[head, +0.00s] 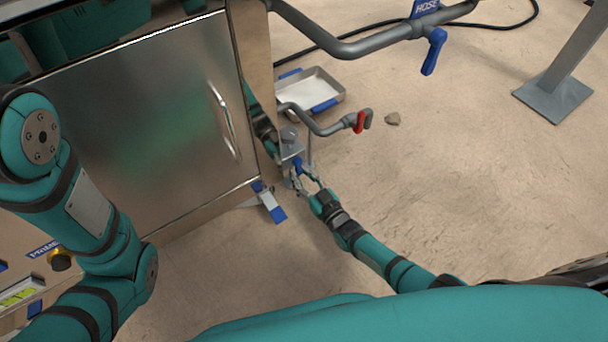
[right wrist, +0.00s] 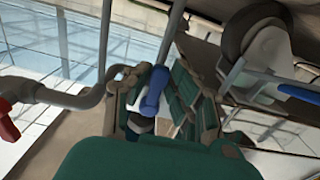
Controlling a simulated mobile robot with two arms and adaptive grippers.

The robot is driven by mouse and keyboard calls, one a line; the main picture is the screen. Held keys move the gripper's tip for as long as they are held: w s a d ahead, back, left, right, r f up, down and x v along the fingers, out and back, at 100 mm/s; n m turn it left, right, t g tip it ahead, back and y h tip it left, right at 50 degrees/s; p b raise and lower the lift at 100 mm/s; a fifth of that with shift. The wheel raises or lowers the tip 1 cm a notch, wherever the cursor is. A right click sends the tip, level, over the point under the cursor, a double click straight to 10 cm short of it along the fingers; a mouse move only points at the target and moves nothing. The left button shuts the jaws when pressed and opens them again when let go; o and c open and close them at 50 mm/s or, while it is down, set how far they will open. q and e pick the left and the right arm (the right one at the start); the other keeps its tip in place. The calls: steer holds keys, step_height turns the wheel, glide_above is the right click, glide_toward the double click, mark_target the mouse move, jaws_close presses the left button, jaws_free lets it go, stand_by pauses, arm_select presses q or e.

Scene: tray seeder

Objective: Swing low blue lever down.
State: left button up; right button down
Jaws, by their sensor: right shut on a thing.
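The low blue lever (head: 298,165) is small and sits on grey pipework near the floor, beside the lower right corner of the steel machine. My right gripper (head: 306,182) reaches it from the lower right, and its fingers are closed around it. In the right wrist view the lever's blue handle (right wrist: 152,91) stands between the dark green finger pads (right wrist: 160,105); part of it is hidden by the gripper.
A red-handled valve (head: 361,121) on a bent pipe sits just above the gripper. A higher blue lever (head: 433,52) hangs from the upper pipe. A blue-ended pedal (head: 277,212) and caster wheel (right wrist: 256,38) are close by. A metal tray (head: 318,78) lies behind. Open floor is right.

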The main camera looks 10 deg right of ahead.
stand_by(0.5)
steer(key=c, duration=1.2)
jaws_free()
steer(key=v, duration=1.2)
